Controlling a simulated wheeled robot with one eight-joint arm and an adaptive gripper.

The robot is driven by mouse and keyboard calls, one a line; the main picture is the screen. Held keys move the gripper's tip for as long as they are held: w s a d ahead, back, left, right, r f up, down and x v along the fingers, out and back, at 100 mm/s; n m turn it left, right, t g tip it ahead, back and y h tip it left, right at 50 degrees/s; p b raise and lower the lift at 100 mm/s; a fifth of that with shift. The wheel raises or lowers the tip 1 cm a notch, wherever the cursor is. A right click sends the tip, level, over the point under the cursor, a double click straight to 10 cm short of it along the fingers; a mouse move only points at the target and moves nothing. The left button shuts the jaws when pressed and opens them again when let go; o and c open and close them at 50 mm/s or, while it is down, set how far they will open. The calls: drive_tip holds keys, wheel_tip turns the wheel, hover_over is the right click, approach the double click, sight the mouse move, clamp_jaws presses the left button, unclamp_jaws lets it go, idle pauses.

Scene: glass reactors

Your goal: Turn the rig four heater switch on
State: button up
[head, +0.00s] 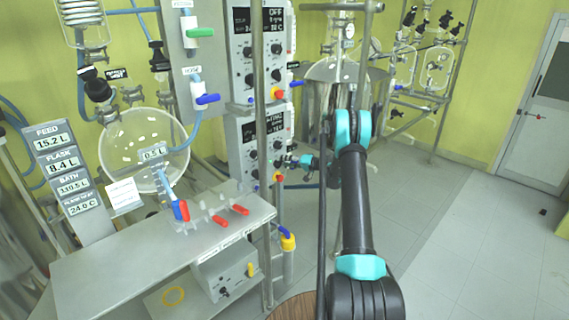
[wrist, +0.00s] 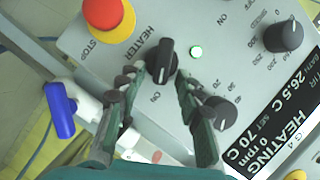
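The heater switch (wrist: 161,60) is a black knob on a grey control panel, labelled HEATER and seen upside down in the wrist view. Its white mark points toward the ON label. My gripper (wrist: 163,78) is open, with its dark fingers spread on either side of the knob's lower end; I cannot tell whether they touch it. The panel's display (wrist: 268,140) reads G4, HEATING, 0 rpm, 26.5 C and SET 70 C. In the head view, my gripper (head: 284,161) is at the lower control box (head: 236,150).
A red stop button (wrist: 103,13) on a yellow base and black dials (wrist: 283,36) sit near the switch. A blue valve handle (wrist: 57,109) is at left. The upper control box (head: 241,75) shows OFF. A steel bench (head: 120,265) stands left; open floor (head: 480,240) lies right.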

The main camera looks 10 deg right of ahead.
drive_tip(key=v, duration=1.2)
drive_tip(key=s+a+r+g+h, duration=0.25)
drive_tip(key=s+a+r, duration=0.2)
drive_tip(key=s, duration=0.55)
drive_tip(key=s+a+r+g+h, duration=0.1)
drive_tip(key=s+a+r+h, duration=0.25)
drive_tip(key=s+a, duration=0.45)
drive_tip(key=s+d+f+h, duration=0.1)
drive_tip(key=s+h, duration=0.1)
drive_tip(key=s, duration=0.9)
drive_tip(key=s+d+f+n+h, duration=0.1)
drive_tip(key=s+d+h, duration=0.1)
drive_tip(key=s, duration=0.9)
drive_tip(key=s+d+f+g+h, duration=0.1)
drive_tip(key=s+d+f+h, duration=0.1)
drive_tip(key=s, duration=0.8)
drive_tip(key=shift+s+d+h, duration=0.25)
drive_tip(key=shift+s+h, duration=0.15)
drive_tip(key=shift+h, duration=0.1)
drive_tip(key=shift+o, duration=0.5)
drive_tip(key=shift+f, duration=0.1)
